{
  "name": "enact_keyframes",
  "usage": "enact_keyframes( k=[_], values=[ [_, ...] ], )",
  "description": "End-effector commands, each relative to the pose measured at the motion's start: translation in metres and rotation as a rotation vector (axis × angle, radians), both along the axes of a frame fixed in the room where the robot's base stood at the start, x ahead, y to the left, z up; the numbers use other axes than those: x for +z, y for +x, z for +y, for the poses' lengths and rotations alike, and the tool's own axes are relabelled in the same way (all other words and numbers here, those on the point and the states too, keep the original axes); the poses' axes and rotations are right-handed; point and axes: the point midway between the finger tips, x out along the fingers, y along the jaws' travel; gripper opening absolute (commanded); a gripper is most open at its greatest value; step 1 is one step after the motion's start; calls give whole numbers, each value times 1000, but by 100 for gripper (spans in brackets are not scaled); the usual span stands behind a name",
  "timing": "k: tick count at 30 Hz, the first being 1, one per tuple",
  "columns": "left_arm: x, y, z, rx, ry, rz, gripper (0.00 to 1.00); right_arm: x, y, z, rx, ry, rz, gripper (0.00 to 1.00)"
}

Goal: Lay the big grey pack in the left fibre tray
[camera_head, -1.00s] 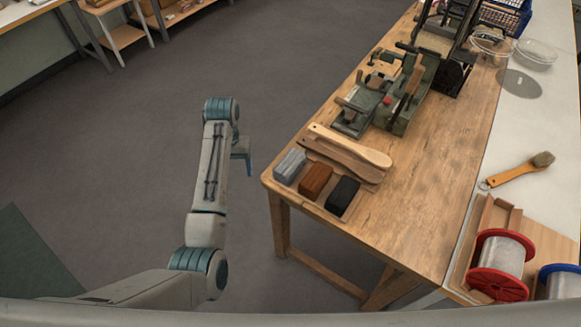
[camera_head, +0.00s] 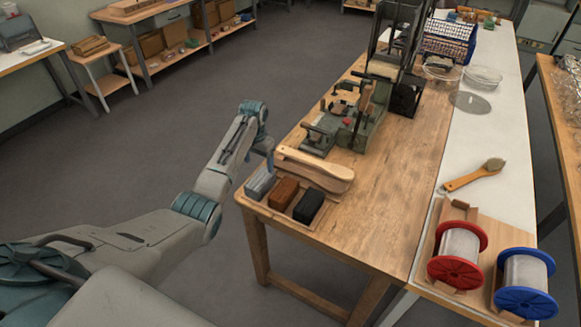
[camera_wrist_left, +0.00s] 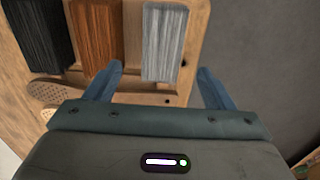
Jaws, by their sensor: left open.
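The grey pack (camera_head: 260,183) lies at the left end of a row on the near left corner of the wooden table, beside a brown pack (camera_head: 283,192) and a black pack (camera_head: 308,206). In the left wrist view the grey pack (camera_wrist_left: 169,42) sits ahead of and between the two open blue fingers of my left gripper (camera_wrist_left: 160,85), apart from both. In the head view my left gripper (camera_head: 268,155) is beside the table edge near the grey pack, its fingers partly hidden. My right gripper is out of view.
Wooden brush handles (camera_head: 315,168) lie right behind the packs. A green machine (camera_head: 345,125) stands farther back. The table's middle is clear.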

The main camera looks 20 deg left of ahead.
Motion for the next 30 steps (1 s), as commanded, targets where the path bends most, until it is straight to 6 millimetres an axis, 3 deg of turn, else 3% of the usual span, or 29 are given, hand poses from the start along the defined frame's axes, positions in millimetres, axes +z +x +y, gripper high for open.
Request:
enact_keyframes(
  k=[6, 9, 21, 30],
  values=[
    [-11, 0, 1, 0, -1, 0, 76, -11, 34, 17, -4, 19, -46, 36],
    [-21, 0, 1, 0, -1, 0, 76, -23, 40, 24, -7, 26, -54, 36],
    [-71, 0, 1, 0, -1, 1, 76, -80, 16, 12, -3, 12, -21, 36],
    [-105, 0, 1, 0, -1, 1, 76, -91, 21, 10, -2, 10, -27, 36]
  ],
)
